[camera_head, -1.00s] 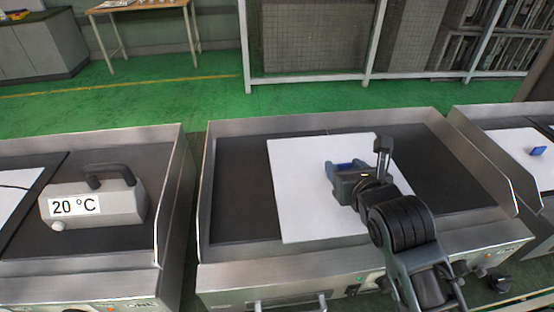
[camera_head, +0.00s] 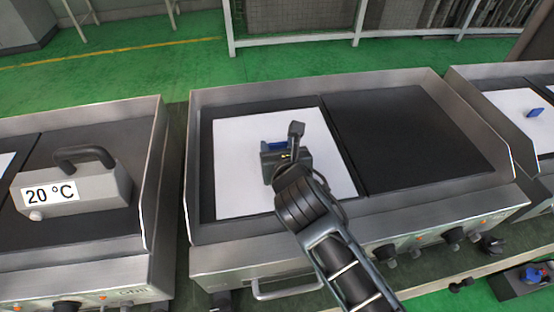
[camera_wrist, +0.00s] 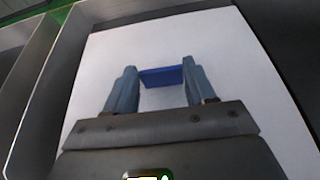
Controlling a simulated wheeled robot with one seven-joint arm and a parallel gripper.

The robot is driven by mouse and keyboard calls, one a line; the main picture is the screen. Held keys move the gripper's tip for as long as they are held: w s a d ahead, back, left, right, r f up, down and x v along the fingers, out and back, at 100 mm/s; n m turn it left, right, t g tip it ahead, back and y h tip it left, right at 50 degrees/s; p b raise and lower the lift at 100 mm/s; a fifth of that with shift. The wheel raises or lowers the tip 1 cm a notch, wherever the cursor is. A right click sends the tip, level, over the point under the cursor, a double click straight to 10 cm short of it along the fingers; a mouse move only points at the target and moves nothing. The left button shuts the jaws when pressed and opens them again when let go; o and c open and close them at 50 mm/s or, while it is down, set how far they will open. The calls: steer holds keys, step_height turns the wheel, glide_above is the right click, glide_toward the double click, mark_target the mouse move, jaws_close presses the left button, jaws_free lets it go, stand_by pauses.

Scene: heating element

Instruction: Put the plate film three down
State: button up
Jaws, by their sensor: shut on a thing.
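The plate film is a white sheet (camera_head: 235,165) with a small blue handle (camera_wrist: 163,76) at its middle. My gripper (camera_head: 276,147) is above the middle of the sheet and shut on the blue handle, with one finger on each side of it in the wrist view. The sheet lies over the left half of the dark griddle top (camera_head: 400,130) of the middle unit. It looks flat and level there; I cannot tell whether it touches the surface. My gripper and arm hide part of the sheet and most of the handle in the head view.
The middle griddle has raised metal walls (camera_head: 172,190) at its sides and back. Its right half is bare. A grey box reading 20 °C (camera_head: 75,190) stands on the left unit. Another white sheet with a blue handle (camera_head: 535,112) lies on the right unit.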

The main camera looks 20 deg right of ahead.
steer(key=shift+a+f, duration=0.2)
steer(key=shift+f, duration=1.85)
steer(key=shift+f, duration=0.1)
steer(key=o, duration=1.1)
steer(key=shift+c, duration=0.2)
steer(key=shift+s, duration=0.1)
steer(key=v, duration=1.1)
steer(key=shift+s+r, duration=0.25)
steer(key=shift+s, duration=0.05)
